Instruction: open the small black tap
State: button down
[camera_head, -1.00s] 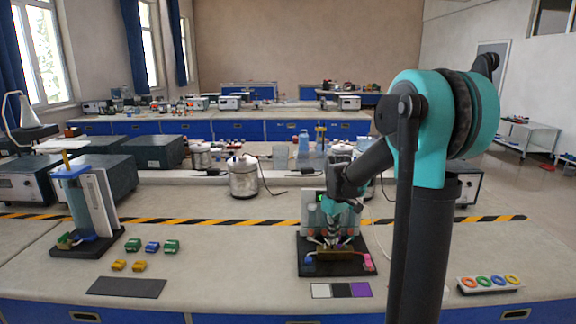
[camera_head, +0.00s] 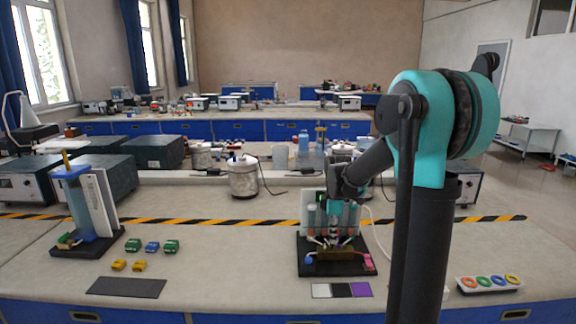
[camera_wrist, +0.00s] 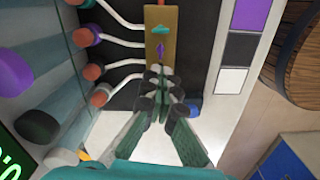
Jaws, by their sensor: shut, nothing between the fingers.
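A brass manifold bar (camera_wrist: 151,57) on a black base (camera_wrist: 125,55) carries small coloured taps. A teal tap (camera_wrist: 160,30) and a purple tap (camera_wrist: 160,48) show above my fingers in the wrist view. I cannot make out the small black tap; my gripper covers the rest of the bar. My gripper (camera_wrist: 160,84) is shut and empty, with its fingertips over the bar. I cannot tell whether they touch a tap. In the head view my gripper (camera_head: 333,238) points down at the apparatus (camera_head: 345,269), in front of its upright tubes.
White hoses (camera_wrist: 118,65) run from the bar to tubes on the left. A white, black and purple card (camera_head: 341,290) lies in front of the apparatus. A ring strip (camera_head: 490,283) lies at right, and small coloured blocks (camera_head: 152,246) at left.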

jog(key=n, duration=0.5)
jog(key=c, duration=2.1)
grip_release()
jog(key=shift+o, duration=0.2)
notch_tip(320, 180, up, 7)
